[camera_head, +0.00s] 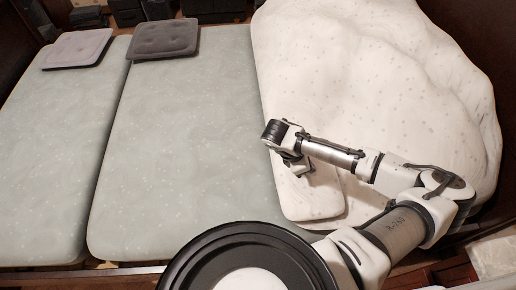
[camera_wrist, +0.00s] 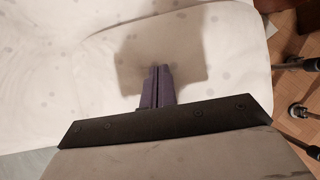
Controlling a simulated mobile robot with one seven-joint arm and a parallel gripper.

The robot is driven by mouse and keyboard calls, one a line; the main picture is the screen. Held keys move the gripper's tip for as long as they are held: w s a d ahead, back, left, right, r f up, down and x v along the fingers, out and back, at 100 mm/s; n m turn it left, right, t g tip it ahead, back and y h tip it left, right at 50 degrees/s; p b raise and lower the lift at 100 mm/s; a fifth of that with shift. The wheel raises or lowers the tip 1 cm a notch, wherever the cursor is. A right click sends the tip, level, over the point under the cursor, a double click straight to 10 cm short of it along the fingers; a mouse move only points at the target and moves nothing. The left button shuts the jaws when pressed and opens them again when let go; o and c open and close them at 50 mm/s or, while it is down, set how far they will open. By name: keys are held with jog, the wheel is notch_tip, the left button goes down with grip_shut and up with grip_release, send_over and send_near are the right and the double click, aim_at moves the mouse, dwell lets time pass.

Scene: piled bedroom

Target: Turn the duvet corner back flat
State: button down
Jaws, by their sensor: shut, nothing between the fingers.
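The white spotted duvet (camera_head: 375,75) lies bunched over the right side of the bed. Its near-left corner (camera_head: 312,204) shows as a flatter flap with a rounded edge by the bed's front. In the wrist view the duvet (camera_wrist: 60,70) fills most of the picture, with a seam or fold edge at right. My gripper (camera_head: 300,170) is over this corner, pointing down. In the wrist view my gripper's purple fingers (camera_wrist: 158,70) are together and hold nothing. Their shadow falls on the cloth just beyond them. I cannot tell whether the tips touch the cloth.
Two pale green mattresses (camera_head: 185,150) lie bare to the left. A light grey cushion (camera_head: 77,49) and a dark grey cushion (camera_head: 165,39) rest at their far end. Wooden floor (camera_wrist: 290,45) and dark metal legs (camera_wrist: 297,110) show at the right of the wrist view.

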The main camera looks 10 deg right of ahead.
dwell(0.6)
notch_tip(320, 180, up, 8)
jog(key=p, duration=0.8)
dwell(0.4)
